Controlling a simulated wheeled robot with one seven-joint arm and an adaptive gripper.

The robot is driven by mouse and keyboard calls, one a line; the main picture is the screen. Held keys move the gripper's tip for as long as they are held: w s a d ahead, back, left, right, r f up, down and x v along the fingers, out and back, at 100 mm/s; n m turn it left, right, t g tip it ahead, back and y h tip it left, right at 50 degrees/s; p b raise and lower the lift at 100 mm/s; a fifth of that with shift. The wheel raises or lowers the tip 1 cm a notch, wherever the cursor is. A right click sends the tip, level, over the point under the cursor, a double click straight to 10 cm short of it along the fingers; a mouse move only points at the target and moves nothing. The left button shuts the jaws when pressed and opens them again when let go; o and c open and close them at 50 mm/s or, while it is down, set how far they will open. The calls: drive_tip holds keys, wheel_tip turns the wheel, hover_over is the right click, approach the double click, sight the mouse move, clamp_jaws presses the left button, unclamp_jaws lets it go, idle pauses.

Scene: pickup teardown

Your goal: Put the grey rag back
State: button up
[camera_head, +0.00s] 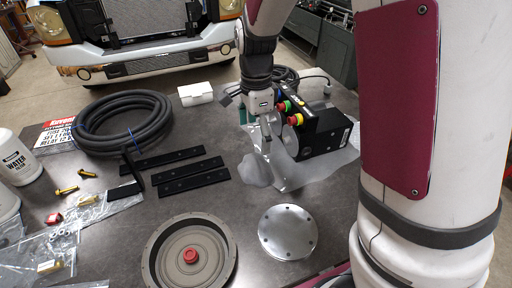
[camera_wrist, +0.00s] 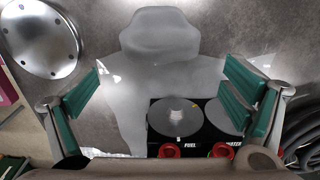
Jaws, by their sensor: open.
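The grey rag (camera_head: 258,171) lies crumpled and spread on the dark table, with a rounded lump at its near left end. In the wrist view the rag (camera_wrist: 160,60) runs from that lump down to a black box (camera_wrist: 190,140) marked FUEL and WATER, which appears to stand on or against it. My gripper (camera_head: 266,138) is above the rag, just left of the black box (camera_head: 325,138). In the wrist view its teal fingers (camera_wrist: 165,95) are spread wide on both sides of the rag, with nothing between them gripped. The gap in height to the rag is hard to tell.
Red, yellow and green knobs (camera_head: 290,112) stick out near my gripper. A round metal plate (camera_head: 288,232) and a dished round cover (camera_head: 190,255) lie in front. Black bars (camera_head: 188,172), a coiled hose (camera_head: 122,125) and a white box (camera_head: 196,94) lie to the left.

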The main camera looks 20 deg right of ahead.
drive_tip(key=s+r+n+t, duration=0.2)
drive_tip(key=s+r+n, duration=0.7)
drive_tip(key=s+r, duration=0.3)
drive_tip(key=s+r+n+t, duration=0.3)
drive_tip(key=s+n, duration=0.6)
